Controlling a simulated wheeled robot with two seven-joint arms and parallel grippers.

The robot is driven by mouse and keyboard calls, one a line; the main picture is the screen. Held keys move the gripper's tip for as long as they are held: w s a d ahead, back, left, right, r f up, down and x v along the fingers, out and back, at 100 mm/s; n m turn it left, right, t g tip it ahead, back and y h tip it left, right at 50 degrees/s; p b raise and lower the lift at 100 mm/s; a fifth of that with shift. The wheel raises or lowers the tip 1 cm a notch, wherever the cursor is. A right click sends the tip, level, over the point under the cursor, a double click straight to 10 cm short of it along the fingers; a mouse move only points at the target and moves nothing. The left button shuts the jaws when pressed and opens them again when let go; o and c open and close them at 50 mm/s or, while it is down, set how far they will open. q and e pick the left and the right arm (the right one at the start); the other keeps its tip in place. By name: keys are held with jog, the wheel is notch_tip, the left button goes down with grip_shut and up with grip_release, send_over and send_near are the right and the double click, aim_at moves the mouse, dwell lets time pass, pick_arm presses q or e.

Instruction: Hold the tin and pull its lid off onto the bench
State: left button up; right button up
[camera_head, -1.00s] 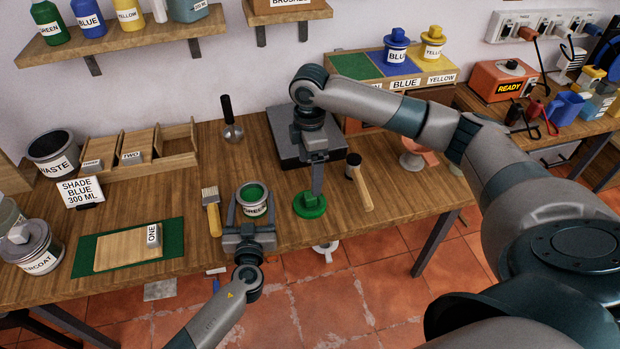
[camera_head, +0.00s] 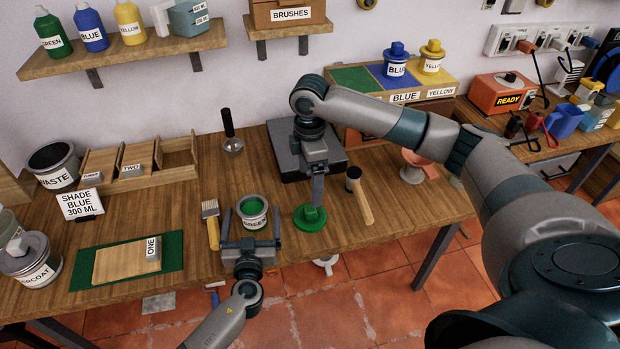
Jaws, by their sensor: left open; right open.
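The tin (camera_head: 252,212) labelled green stands upright and uncovered on the bench (camera_head: 340,234), with green paint showing inside.
A brush (camera_head: 212,226) lies left of the tin and a mallet (camera_head: 360,196) lies right of the lid. A dark slab (camera_head: 290,155) sits behind. A green mat with a wooden board (camera_head: 118,262) is at left. Blue and yellow tins (camera_head: 396,64) stand on a rack behind.

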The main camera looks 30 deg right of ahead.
pick_arm(q)
jog(key=shift+s, duration=0.1)
jog(key=v, duration=1.2)
jog(key=shift+f, duration=0.1)
pick_arm(e)
jog(key=shift+s, duration=0.1)
